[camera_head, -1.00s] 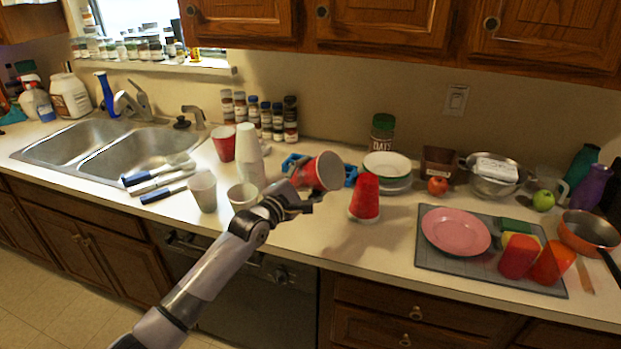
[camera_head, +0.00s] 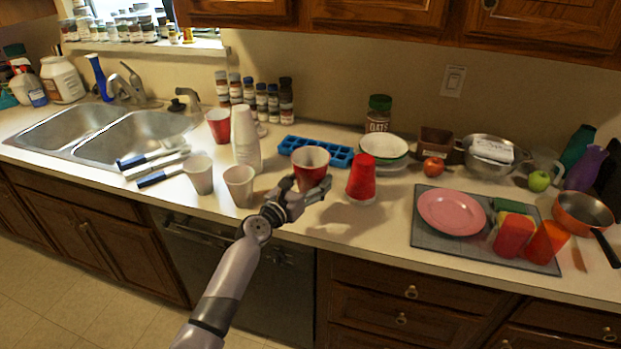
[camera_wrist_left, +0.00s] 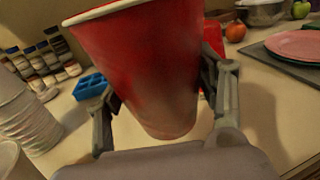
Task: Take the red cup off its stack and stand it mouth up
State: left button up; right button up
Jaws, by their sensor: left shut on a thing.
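My left gripper (camera_head: 308,190) is shut on a red cup (camera_head: 310,163) with a white rim, near the middle of the counter. The cup is mouth up and close to upright. In the left wrist view the cup (camera_wrist_left: 150,70) fills the space between the two fingers (camera_wrist_left: 165,110). Its base is partly hidden in the head view, and I cannot tell whether it touches the counter. Just right of it an upside-down red cup stack (camera_head: 361,176) with a pale lower rim stands on the counter. My right gripper is not in view.
A blue ice tray (camera_head: 336,153) lies behind the held cup. White cups stand to the left: a tall stack (camera_head: 245,140) and two singles (camera_head: 239,185), (camera_head: 199,174). A grey mat (camera_head: 428,238) with a pink plate (camera_head: 451,212) lies right. The front counter strip is mostly clear.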

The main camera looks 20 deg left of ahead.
pick_arm(q)
jog(key=shift+f+b, duration=2.75)
jog(key=shift+f, duration=0.8)
jog(key=shift+f+b, duration=0.4)
jog(key=shift+f, duration=0.1)
jog(key=o, duration=0.8)
jog(key=v, duration=1.2)
